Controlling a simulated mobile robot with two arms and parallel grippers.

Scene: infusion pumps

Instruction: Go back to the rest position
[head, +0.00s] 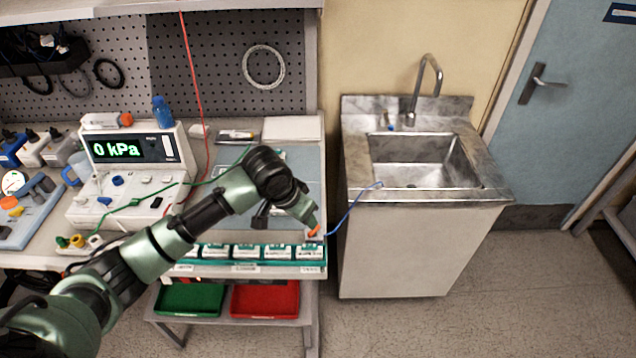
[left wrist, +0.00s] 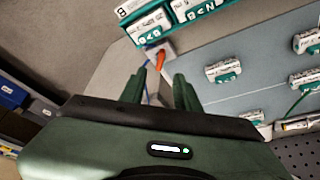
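My left arm comes in from the left in the head view and reaches over the bench. Its gripper (head: 308,222) is above the right end of a green-edged row of white modules (head: 278,253). In the left wrist view, the two green fingers of my left gripper (left wrist: 160,80) stand apart. A white piece with an orange part (left wrist: 160,60) and a blue cable lies just beyond the fingertips; the orange part also shows in the head view (head: 315,231). Whether the fingers touch it is unclear. My right gripper is not in view.
A pump unit reading "0 kPa" (head: 130,148) stands on the bench, left of my forearm. Green (head: 188,299) and red (head: 265,300) trays sit on the lower shelf. A steel sink (head: 480,185) stands right of the bench. A red cable (head: 193,70) hangs behind. Front-right floor is clear.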

